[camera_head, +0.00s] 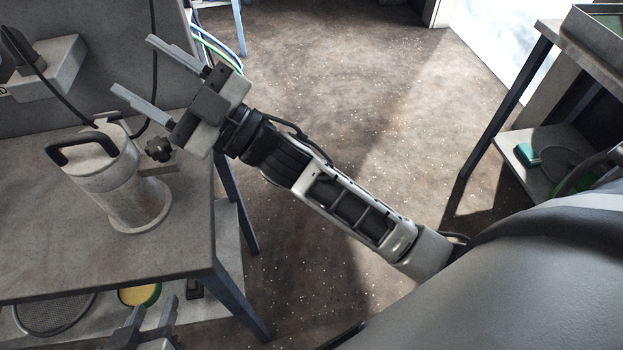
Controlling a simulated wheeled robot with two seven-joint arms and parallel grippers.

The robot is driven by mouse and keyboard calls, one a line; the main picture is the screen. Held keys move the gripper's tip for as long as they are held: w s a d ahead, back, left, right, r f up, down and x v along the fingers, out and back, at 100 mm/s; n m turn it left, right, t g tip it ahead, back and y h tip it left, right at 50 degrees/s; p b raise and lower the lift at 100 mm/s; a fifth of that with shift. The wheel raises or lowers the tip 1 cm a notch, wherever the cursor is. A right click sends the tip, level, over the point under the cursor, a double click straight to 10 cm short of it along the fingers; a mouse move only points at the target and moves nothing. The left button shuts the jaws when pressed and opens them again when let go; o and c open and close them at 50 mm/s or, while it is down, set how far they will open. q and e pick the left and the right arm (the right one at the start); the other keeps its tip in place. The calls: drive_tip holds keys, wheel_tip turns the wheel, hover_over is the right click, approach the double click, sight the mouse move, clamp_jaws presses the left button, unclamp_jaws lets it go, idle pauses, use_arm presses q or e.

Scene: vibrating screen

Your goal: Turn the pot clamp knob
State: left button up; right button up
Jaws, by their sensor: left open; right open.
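The grey metal pot (132,200) with a black top handle (72,143) stands upright on the grey table at the left. The dark clamp knob (158,148) sticks out at the pot's right side, beside a small bracket. My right gripper (132,64) is open, with its fingers pointing up and left, above and behind the pot. Its palm appears close to the knob in the picture, but the knob is not between the fingers. My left gripper (152,309) is open and empty at the bottom edge, in front of the table, and partly cut off.
The table (60,250) has free room in front of the pot. A grey machine (50,72) with a black cable is behind it. A lower shelf holds a round sieve (55,312) and a yellow-green round item (140,294). Another table (555,30) is at right; open floor lies between.

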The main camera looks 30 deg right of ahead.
drive_tip(key=s+d+f+m+h+p, duration=0.1)
drive_tip(key=d+f+m+h, duration=0.4)
drive_tip(key=f, duration=0.3)
drive_tip(key=s+d+f+m+h+p, duration=0.1)
drive_tip(key=d+f+m+h, duration=0.1)
drive_tip(key=f+m+h, duration=0.5)
use_arm(q)
wheel_tip(320, 180, up, 4)
drive_tip(key=shift+r+p, duration=0.1)
drive_tip(key=shift+p, duration=0.85)
use_arm(e)
drive_tip(key=s+d+f+g+h, duration=0.1)
drive_tip(key=s+d+f+g, duration=0.2)
drive_tip(key=s+f, duration=0.3)
drive_tip(key=s+d+f+g+h, duration=0.1)
drive_tip(key=s+d+f+g, duration=0.2)
drive_tip(key=s+f, duration=0.4)
wheel_tip(320, 180, down, 3)
drive_tip(key=shift+s+g+h, duration=0.2)
drive_tip(key=shift+g+h, duration=0.2)
drive_tip(key=shift+g, duration=0.2)
use_arm(q)
wheel_tip(320, 180, down, 7)
drive_tip(key=a+y, duration=0.1)
drive_tip(key=a, duration=0.1)
drive_tip(key=shift+s+m+g, duration=0.4)
drive_tip(key=shift+s, duration=0.05)
use_arm(e)
drive_tip(key=shift+s+f, duration=0.2)
drive_tip(key=shift+s, duration=0.15)
